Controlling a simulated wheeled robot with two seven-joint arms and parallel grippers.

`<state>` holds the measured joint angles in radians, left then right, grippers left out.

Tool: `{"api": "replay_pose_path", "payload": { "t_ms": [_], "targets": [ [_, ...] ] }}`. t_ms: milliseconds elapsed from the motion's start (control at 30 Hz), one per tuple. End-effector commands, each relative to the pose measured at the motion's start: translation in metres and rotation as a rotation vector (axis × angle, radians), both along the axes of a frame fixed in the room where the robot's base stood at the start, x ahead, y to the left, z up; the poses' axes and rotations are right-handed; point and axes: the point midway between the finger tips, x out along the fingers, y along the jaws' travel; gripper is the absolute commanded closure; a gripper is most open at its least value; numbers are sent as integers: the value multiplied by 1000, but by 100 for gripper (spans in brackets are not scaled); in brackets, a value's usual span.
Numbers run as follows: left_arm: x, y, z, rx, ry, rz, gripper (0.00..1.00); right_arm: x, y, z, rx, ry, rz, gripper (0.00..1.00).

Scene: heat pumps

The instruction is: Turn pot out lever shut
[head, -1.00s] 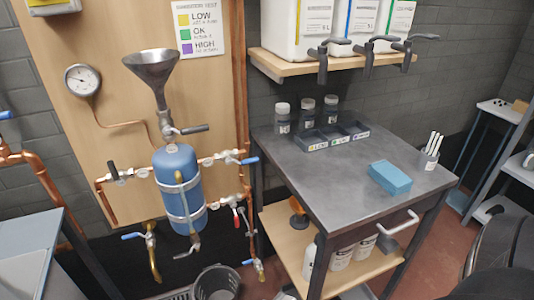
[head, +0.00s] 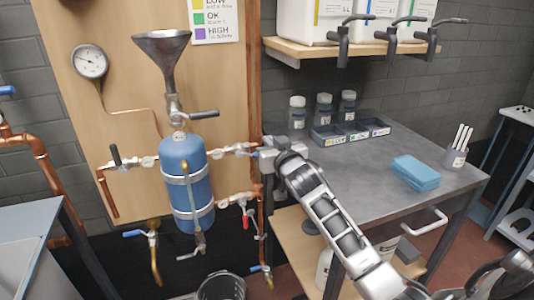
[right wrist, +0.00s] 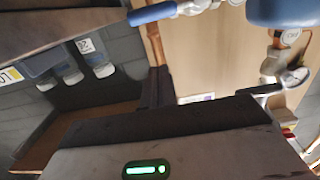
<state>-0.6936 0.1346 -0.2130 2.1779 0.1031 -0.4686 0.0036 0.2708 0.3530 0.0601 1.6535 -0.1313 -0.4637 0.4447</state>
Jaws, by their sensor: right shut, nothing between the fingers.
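The pot is a blue upright tank (head: 183,160) strapped to the wooden board. A copper pipe with a silver valve (head: 236,149) leaves its upper right side. This valve's blue lever is mostly hidden by my right gripper in the head view; a blue lever (right wrist: 152,12) shows at the top of the right wrist view, with part of the pot (right wrist: 283,10). No label tells which lever is pot out. My right gripper (head: 261,153) is shut and empty, close to that valve's right end; I cannot tell whether it touches. My left gripper is out of view.
A dark table (head: 370,180) with bottles, labelled bins and a blue block (head: 415,172) stands right of the board, partly behind my right arm. A funnel (head: 163,50) with a grey lever (head: 204,114) is above the pot. A red lever (head: 246,220) hangs lower right.

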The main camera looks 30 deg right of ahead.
Motion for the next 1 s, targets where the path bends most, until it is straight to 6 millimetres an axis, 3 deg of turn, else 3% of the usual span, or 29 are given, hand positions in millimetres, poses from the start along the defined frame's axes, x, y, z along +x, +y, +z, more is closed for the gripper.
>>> {"api": "replay_pose_path", "payload": {
  "t_ms": [67,133,333,767,1000],
  "targets": [
    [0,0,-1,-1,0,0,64,16,-4,0,0,0,-1,100],
    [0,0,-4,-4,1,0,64,18,-4,-16,1,6,0,100],
    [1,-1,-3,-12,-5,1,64,21,-5,-36,0,2,0,100],
    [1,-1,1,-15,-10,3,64,22,-5,-41,2,0,1,100],
    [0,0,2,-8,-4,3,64,21,-8,-59,242,-52,-1,100]
  ]
}}
